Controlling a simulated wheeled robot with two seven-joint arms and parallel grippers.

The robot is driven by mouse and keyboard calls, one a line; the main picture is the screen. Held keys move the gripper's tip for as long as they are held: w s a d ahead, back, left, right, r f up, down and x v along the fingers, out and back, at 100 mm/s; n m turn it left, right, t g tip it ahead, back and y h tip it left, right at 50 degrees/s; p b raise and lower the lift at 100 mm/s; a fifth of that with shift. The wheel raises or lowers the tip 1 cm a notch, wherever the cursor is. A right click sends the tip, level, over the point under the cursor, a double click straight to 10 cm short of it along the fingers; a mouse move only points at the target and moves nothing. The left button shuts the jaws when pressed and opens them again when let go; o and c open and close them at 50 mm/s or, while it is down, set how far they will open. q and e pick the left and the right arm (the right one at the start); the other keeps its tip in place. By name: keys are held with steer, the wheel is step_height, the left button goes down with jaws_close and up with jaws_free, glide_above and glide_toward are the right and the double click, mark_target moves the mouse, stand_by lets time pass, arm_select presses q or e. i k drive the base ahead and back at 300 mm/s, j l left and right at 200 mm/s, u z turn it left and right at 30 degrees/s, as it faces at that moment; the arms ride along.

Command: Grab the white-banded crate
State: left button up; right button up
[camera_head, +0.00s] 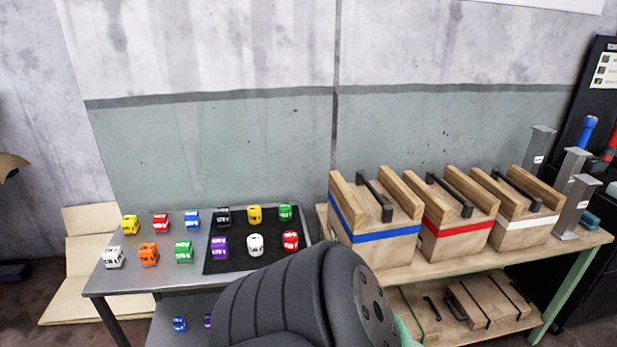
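The white-banded crate (521,226) is a wooden crate with a white stripe around its front. It stands at the right of a row of three crates on the wooden table (400,273). A dark handle bar (517,189) runs across its top between two wooden rails. The red-banded crate (458,235) is beside it on the left, and the blue-banded crate (375,243) is further left. A dark arm link of mine fills the bottom centre. Neither gripper shows in the view.
Grey metal posts (574,209) stand close to the right of the white-banded crate. A grey table (135,279) on the left holds several small coloured cars and a black mat (213,263). More wooden crates (488,303) sit on the shelf below.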

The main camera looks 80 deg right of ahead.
mark_target(530, 210)
steer(key=z, duration=3.6)
